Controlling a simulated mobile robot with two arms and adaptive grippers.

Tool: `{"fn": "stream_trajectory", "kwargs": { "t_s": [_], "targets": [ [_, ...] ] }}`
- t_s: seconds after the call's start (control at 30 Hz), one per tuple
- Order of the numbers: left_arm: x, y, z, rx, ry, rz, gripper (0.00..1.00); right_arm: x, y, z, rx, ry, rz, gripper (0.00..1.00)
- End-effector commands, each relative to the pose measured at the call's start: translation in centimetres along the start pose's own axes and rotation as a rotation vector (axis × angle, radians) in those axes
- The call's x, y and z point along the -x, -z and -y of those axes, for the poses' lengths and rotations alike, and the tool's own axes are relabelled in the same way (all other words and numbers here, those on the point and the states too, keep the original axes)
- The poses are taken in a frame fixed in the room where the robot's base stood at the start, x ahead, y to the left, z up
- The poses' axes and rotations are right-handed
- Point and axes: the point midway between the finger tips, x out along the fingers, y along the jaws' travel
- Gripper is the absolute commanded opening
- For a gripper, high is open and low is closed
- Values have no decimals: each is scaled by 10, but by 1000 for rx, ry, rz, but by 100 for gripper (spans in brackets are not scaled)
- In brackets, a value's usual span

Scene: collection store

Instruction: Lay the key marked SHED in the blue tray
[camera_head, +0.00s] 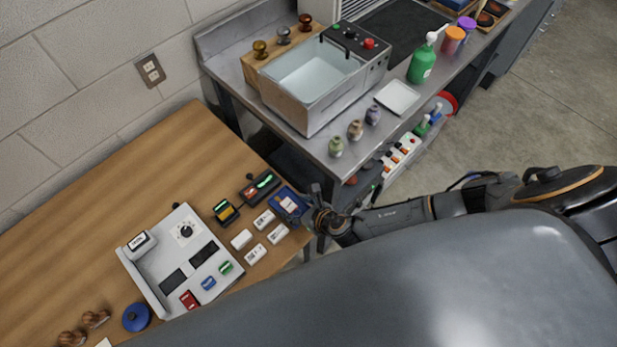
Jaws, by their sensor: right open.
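A small blue tray (279,196) lies near the right edge of the wooden table, with a small pale item in it that I cannot make out. My right gripper (316,198) is open just right of the tray, over the table's edge. Several small white blocks (264,220) lie left of and below the tray; any markings are too small to read. I cannot tell which thing is the key marked SHED. My left gripper is not in view.
A grey panel device (187,233) with a dial and dark windows sits on the wooden table (120,195). Two dark devices (260,187) (225,211) lit green and yellow stand by the tray. A steel bench (320,148) with a water bath (310,85) and small vases stands behind.

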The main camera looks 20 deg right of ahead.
Motion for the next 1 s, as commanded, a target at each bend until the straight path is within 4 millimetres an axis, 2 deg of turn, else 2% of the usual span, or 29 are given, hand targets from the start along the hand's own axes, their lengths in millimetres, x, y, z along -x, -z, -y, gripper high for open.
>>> {"fn": "stream_trajectory", "kwargs": {
  "t_s": [0.4,0.53,0.7,1.0],
  "targets": [
    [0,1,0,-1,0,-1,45,76,1,0,0,-2,-3,59],
    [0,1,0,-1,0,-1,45,95,1,0,-1,-1,-3,59],
    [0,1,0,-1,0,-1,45,108,0,0,-1,-1,-2,59],
    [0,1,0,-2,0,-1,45,110,0,0,0,-1,-1,59]
  ]
}}
